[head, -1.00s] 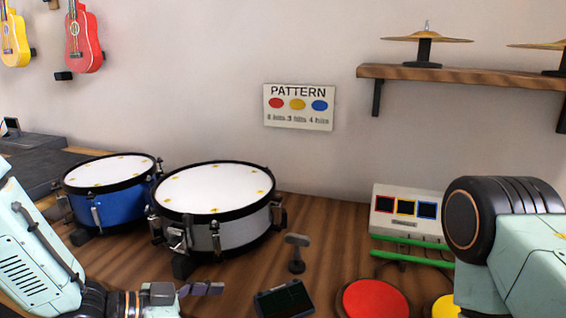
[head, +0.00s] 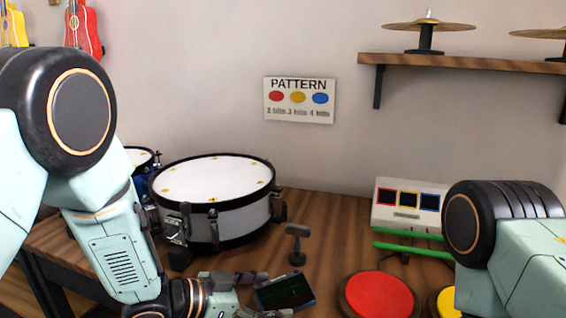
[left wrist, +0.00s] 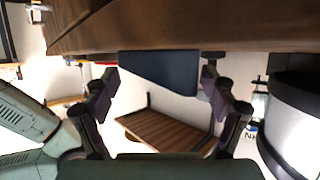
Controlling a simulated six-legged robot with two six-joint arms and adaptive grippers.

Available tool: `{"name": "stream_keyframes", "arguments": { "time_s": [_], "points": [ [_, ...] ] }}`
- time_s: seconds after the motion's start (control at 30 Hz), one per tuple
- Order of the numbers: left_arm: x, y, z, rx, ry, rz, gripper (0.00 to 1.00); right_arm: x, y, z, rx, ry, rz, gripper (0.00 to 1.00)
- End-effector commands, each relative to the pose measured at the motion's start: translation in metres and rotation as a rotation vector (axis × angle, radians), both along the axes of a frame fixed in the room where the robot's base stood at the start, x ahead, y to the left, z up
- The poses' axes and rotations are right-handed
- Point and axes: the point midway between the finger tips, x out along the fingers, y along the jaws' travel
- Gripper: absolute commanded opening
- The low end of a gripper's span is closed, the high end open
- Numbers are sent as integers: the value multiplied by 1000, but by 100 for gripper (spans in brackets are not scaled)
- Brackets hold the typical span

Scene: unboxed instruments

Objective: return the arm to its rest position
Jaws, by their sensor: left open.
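My left arm comes in from the left of the head view, bent over the table. My left gripper (head: 268,294) is low at the bottom middle, its dark fingers apart beside a dark tablet-like panel (head: 290,291). In the left wrist view the open left gripper (left wrist: 158,82) shows nothing clasped between its fingers. A dark blue flat shape (left wrist: 165,72) shows beyond the fingers; I cannot tell what it is. Part of my right arm shows at the right edge, but its gripper is out of view.
A white-grey drum (head: 215,180) stands behind my left forearm, which partly covers a blue drum (head: 138,160). A small stand (head: 297,246), red pad (head: 378,299), yellow pad (head: 447,303), green sticks (head: 410,250) and control box (head: 407,207) stand to the right.

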Motion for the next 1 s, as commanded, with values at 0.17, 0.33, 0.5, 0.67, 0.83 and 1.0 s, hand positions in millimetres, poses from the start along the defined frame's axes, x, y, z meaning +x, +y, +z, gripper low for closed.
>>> {"name": "stream_keyframes", "arguments": {
  "time_s": [0.17, 0.33, 0.5, 0.67, 0.83, 1.0],
  "points": [
    [8, -17, -5, -1, -2, -2, 84, 0, 0, -6, 0, 0, 0, 40],
    [8, -16, 30, -1, -2, 1, 84, 0, 0, 13, 0, -1, 0, 40],
    [7, -16, 59, -2, -1, -1, 84, 0, 0, 27, 0, 0, 0, 40],
    [8, -16, 86, -1, -3, -1, 84, 0, 0, 40, 0, 0, 0, 40],
    [7, -2, 100, -2, 5, 16, 84, 0, 0, 52, 0, 0, 0, 40],
    [4, 18, 103, 2, 5, 36, 84, 0, 0, 63, 0, 0, 0, 40]
  ]
}}
